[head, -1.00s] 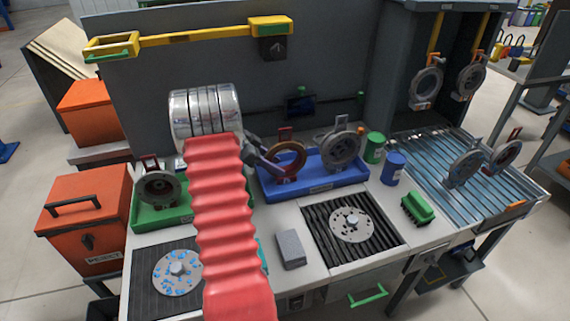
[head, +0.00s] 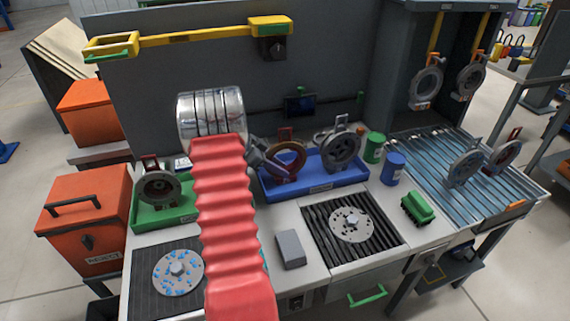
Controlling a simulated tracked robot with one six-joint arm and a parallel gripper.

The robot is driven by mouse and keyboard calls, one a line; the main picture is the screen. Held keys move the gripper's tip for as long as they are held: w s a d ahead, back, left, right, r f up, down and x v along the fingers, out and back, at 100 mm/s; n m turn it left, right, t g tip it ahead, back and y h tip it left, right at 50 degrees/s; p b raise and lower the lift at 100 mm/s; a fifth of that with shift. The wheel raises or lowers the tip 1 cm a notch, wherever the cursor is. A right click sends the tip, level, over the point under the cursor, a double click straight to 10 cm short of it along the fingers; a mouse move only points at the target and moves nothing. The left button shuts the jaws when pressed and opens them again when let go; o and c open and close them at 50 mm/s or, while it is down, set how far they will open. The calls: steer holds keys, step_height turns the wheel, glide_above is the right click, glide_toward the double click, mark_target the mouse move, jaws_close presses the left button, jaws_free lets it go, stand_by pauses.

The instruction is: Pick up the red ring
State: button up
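A dark red ring (head: 301,160) with a small tag on top stands upright at the left part of the blue tray (head: 327,187). My gripper (head: 268,163) reaches in from the left, beside my red-sleeved arm, with its tip at the ring's left side. The tip overlaps the ring in the picture; I cannot tell whether it touches. The fingers are small and partly hidden, so their opening is unclear. A grey ring (head: 341,148) stands to the right in the same tray.
A green tray (head: 178,216) with a dark ring (head: 158,188) lies left of my arm. Green (head: 374,148) and blue (head: 393,168) cans stand right of the blue tray. A grey block (head: 290,249) and a green brush (head: 418,209) lie in front.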

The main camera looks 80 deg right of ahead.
jaws_close()
stand_by(0.3)
steer(key=shift+r, duration=0.2)
step_height(320, 180, up, 18)
steer(key=shift+f, duration=0.1)
stand_by(0.6)
stand_by(0.5)
